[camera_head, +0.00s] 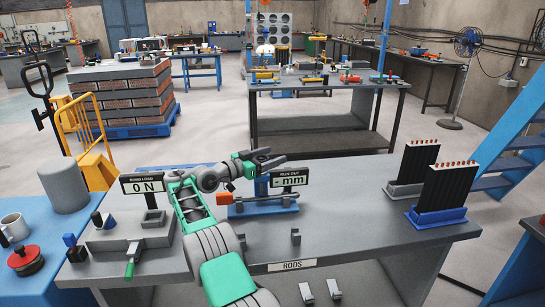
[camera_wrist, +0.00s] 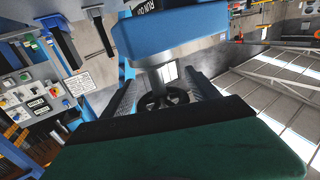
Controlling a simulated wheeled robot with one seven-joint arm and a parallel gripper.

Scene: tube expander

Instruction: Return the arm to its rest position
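My gripper (camera_head: 272,158) is at the end of my green and grey arm, above the grey workbench (camera_head: 370,215). It points right, just above and behind the blue stand (camera_head: 262,208), near the "RUN OUT" sign (camera_head: 289,178). Its two dark fingers are apart, and I see nothing gripped between them. In the wrist view my fingers (camera_wrist: 165,95) also stand apart. A blue block with a grey cylinder and a black ring (camera_wrist: 165,60) shows beyond or between them; I cannot tell whether they touch it.
A rod with an orange end (camera_head: 224,198) lies at the blue stand. Left are the "BEND LOAD" sign (camera_head: 143,184) and a grey block fixture (camera_head: 130,232). Two racks of dark rods (camera_head: 440,190) stand right. The bench's middle right is clear.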

